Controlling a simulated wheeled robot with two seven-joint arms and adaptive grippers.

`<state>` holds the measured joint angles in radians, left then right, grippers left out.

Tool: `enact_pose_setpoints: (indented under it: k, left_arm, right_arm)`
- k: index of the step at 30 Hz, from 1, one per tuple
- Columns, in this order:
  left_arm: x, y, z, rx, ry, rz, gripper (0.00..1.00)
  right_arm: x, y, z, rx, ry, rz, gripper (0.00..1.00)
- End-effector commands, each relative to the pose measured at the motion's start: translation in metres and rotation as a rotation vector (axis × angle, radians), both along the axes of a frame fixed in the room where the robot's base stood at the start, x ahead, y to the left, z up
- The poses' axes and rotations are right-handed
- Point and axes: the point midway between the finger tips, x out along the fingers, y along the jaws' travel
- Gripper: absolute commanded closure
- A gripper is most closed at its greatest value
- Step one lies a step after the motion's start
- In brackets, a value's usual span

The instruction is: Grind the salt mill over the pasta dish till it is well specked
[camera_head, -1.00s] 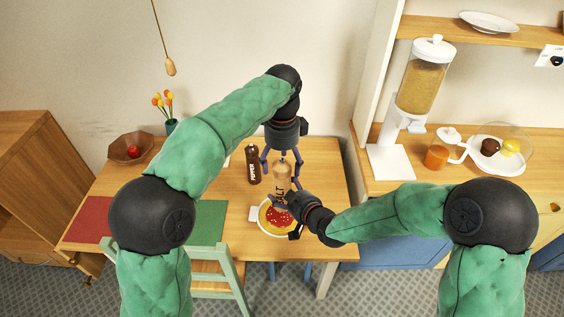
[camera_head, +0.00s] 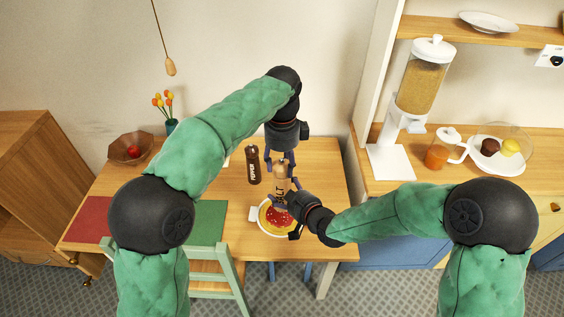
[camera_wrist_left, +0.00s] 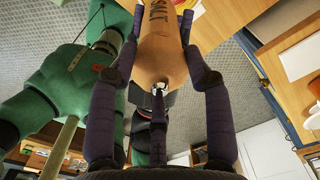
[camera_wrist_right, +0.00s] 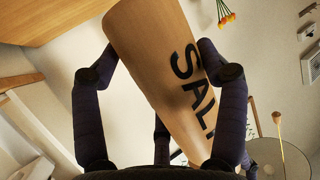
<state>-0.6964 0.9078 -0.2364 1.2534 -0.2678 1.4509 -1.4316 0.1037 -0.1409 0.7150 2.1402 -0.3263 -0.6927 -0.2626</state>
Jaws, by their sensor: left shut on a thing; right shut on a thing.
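The wooden salt mill (camera_head: 282,181) is held upright over the pasta dish in the head view. My left gripper (camera_head: 282,165) comes from above and is shut on the mill's top. My right gripper (camera_head: 283,198) is shut on its lower body from the front right. Dark lettering shows on the mill in the left wrist view (camera_wrist_left: 160,50) and the right wrist view (camera_wrist_right: 165,60). The pasta dish (camera_head: 256,217), with red sauce on yellow pasta, lies below, partly hidden by my right gripper. Specks are too small to tell.
A dark pepper mill (camera_head: 253,166) stands on the table (camera_head: 325,180), left of the salt mill. A brown bowl (camera_head: 125,150) and tulips (camera_head: 171,127) are at the back left. A green chair (camera_head: 205,253) is at the front. A dispenser (camera_head: 392,160) stands on the right counter.

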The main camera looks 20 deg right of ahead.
Motion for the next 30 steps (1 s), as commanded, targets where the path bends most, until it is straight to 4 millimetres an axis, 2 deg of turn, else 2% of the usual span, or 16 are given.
enact_pose_setpoints:
  k: [30]
  left_arm:
    - [0.0003,0.0001,-0.0012,-0.001,0.000,-1.151,0.82]
  right_arm:
    - [0.0010,0.0000,0.0022,-0.001,-0.007,0.000,0.71]
